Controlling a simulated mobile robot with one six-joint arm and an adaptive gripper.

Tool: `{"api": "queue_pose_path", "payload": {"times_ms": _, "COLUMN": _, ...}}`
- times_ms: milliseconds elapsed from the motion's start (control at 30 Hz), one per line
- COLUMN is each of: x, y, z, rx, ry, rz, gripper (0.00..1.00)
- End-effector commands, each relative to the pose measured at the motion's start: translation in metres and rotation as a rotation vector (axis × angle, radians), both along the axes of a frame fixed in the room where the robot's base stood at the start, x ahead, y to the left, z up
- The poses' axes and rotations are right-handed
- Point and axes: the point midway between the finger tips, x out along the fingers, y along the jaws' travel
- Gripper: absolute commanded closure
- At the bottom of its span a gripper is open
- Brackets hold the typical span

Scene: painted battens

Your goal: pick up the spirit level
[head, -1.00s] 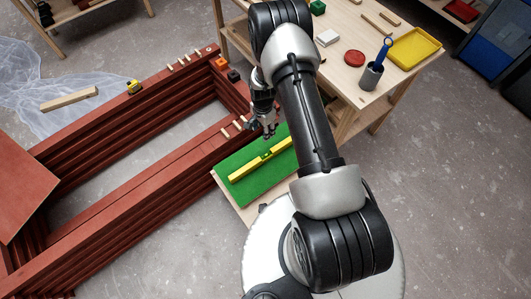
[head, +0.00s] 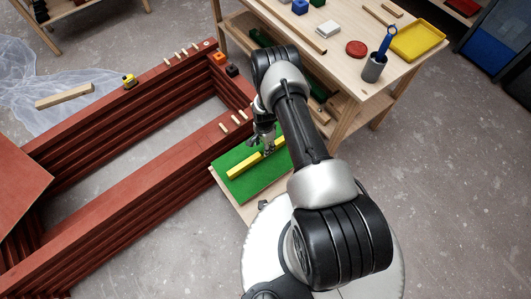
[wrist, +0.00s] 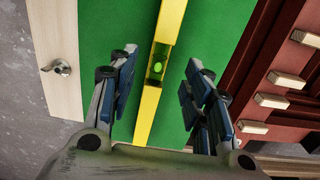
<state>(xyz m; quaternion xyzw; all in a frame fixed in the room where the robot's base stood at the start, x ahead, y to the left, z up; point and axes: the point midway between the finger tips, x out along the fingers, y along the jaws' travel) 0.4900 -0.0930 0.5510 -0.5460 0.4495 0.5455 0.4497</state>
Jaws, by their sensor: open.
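The yellow spirit level (head: 241,169) lies flat on a green mat (head: 256,187) on a small wooden surface beside the red battens. I cannot tell the exact height of the fingertips above the mat.
Red stacked battens (head: 120,190) form a frame on the left, with small wooden pegs (head: 232,121) on top close to my gripper. A workbench (head: 345,80) stands behind, holding a yellow tray (head: 417,42) and a grey cup (head: 374,68). Bare floor lies at right.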

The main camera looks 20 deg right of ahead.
Motion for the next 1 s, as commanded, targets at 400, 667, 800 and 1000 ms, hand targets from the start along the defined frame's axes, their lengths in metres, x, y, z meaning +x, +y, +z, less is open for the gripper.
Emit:
{"api": "queue_pose_path", "payload": {"times_ms": 400, "x": 0.000, "y": -0.005, "z": -0.051, "rx": 0.000, "ry": -0.002, "rz": 0.000, "gripper": 0.55}}
{"api": "queue_pose_path", "payload": {"times_ms": 667, "x": 0.000, "y": -0.005, "z": -0.050, "rx": 0.000, "ry": -0.002, "rz": 0.000, "gripper": 0.58}}
{"api": "queue_pose_path", "payload": {"times_ms": 800, "x": 0.000, "y": -0.005, "z": -0.050, "rx": 0.000, "ry": -0.002, "rz": 0.000, "gripper": 0.67}}
{"api": "queue_pose_path", "payload": {"times_ms": 1000, "x": 0.000, "y": -0.005, "z": -0.050, "rx": 0.000, "ry": -0.002, "rz": 0.000, "gripper": 0.80}}
